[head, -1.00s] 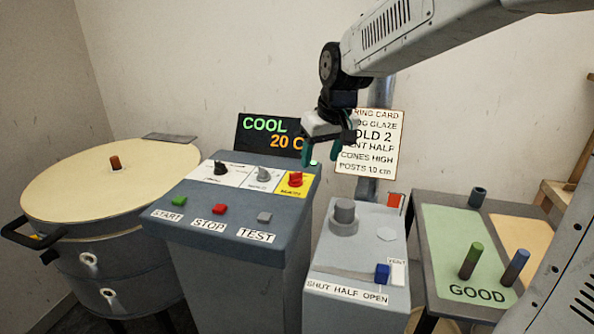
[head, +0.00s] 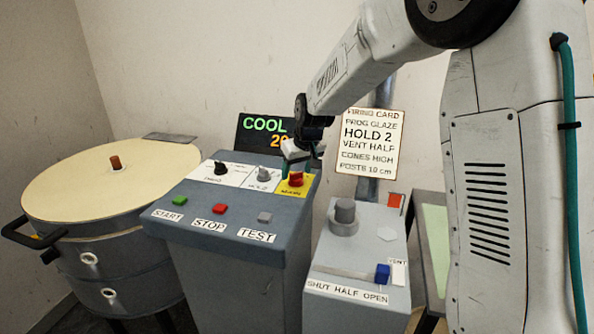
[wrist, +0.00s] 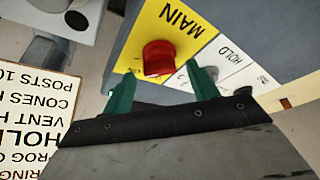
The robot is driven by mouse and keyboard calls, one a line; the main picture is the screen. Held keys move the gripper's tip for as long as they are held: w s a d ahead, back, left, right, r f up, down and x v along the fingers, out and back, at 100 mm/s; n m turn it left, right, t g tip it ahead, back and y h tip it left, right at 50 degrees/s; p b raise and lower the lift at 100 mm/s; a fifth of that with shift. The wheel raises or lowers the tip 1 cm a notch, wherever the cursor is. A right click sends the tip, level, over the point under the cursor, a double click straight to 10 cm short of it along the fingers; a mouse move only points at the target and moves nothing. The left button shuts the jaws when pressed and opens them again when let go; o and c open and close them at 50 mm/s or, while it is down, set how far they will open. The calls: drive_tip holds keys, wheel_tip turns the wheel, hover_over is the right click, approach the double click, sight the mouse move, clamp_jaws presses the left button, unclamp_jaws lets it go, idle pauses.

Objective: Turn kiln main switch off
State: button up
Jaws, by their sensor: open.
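The kiln main switch is a red knob (head: 295,179) on a yellow plate marked MAIN, at the right end of the grey control console (head: 190,245). In the wrist view the red knob (wrist: 158,58) shows clearly on the yellow plate. My gripper (head: 303,168) is just above and behind the knob in the head view. In the wrist view its two teal fingers (wrist: 160,80) are apart and empty, with the knob just beyond and between their tips. I see no contact with the knob.
The HOLD knob (head: 264,175) is close beside the MAIN plate. A firing card (head: 370,143) hangs behind, right of my gripper. A vent box (head: 360,245) with a grey post (head: 344,212) stands right of the console. The round kiln (head: 110,180) is at left.

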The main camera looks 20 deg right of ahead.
drive_tip(key=shift+w+f, duration=0.1)
drive_tip(key=shift+f, duration=0.2)
drive_tip(key=c, duration=1)
